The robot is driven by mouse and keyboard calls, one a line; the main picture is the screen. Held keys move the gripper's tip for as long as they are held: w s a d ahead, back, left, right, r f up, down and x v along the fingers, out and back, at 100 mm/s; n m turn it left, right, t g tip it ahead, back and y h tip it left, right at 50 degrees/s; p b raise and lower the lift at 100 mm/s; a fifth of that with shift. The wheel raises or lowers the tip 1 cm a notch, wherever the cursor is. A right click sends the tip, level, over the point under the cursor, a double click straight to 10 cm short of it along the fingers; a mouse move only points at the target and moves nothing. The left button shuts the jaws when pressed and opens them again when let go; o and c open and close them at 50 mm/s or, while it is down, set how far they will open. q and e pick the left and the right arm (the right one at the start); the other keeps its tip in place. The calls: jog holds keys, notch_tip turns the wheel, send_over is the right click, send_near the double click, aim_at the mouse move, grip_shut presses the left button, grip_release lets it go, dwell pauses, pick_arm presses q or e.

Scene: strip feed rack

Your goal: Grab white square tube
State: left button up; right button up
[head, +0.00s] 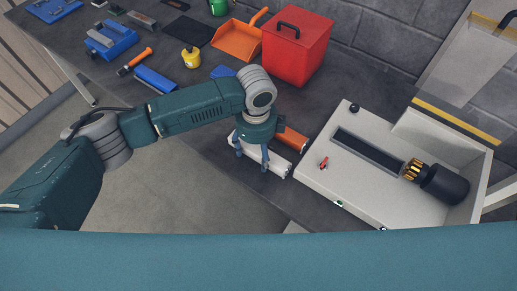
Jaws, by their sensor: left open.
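The white square tube (277,166) lies on the dark workbench, left of the light machine housing. My left gripper (252,162) reaches down over it from above. Its fingers are open and straddle the tube near its left part; whether they touch it cannot be told. An orange-brown bar (291,139) lies just behind the tube, partly hidden by the gripper. My right gripper is not in view.
The machine housing (340,188) with a slot, a black motor and a small red lever stands close on the right. A red box (295,52), orange dustpan (236,41), yellow container (191,57) and blue tool caddy (111,40) stand behind on the workbench (190,105).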

pick_arm(q)
jog(key=shift+f, duration=0.3)
jog(key=shift+r, duration=0.1)
grip_shut()
jog(key=shift+w, duration=0.1)
